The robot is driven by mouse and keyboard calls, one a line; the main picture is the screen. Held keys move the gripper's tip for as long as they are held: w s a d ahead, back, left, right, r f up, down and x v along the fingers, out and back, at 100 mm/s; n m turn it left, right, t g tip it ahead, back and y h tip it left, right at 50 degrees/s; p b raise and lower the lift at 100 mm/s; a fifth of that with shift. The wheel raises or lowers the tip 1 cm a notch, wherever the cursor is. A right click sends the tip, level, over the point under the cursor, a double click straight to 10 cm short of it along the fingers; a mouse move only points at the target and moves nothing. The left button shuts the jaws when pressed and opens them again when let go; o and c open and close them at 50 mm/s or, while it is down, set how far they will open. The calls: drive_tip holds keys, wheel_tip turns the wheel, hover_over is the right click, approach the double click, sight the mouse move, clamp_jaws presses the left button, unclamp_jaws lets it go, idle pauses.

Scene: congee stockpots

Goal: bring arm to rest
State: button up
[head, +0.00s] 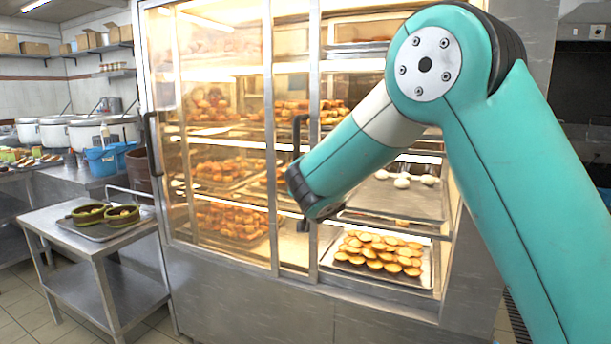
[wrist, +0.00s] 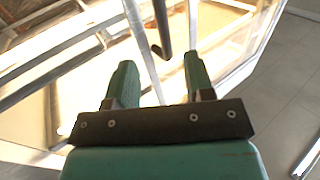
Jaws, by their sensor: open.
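My arm shows in the head view, teal with a white band, bent at the elbow and reaching down to the left in front of the display cabinet (head: 273,200). My gripper (wrist: 156,82) shows in the wrist view with its two green fingers apart and nothing between them. Beyond the fingers is a dark cabinet door handle (wrist: 162,30); I cannot tell how far it is from the fingertips. In the head view the gripper's fingers are hidden behind the end of the arm.
The cabinet holds trays of pastries and, at the lower right, a tray of golden tarts (head: 378,252). A steel side table (head: 110,262) with two green bowls on a tray stands at left. Large stockpots (head: 85,132) and blue buckets (head: 100,162) stand behind it. Tiled floor shows at lower left.

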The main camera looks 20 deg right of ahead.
idle(0.3)
drive_tip(key=s+a+n+g+y+p, duration=0.2)
drive_tip(key=s+g, duration=0.4)
drive_tip(key=s, duration=0.8)
drive_tip(key=s+a+n+g+y+p, duration=0.3)
drive_tip(key=s+a+n+g, duration=0.1)
drive_tip(key=s, duration=0.9)
drive_tip(key=s+a+n+g+y+p, duration=0.2)
drive_tip(key=s+a+g, duration=0.4)
drive_tip(key=s, duration=0.8)
drive_tip(key=shift+s+n+g+y+p, duration=0.4)
drive_tip(key=shift+n+g+y, duration=0.2)
drive_tip(key=shift+n+g, duration=0.25)
drive_tip(key=shift+w+f, duration=0.1)
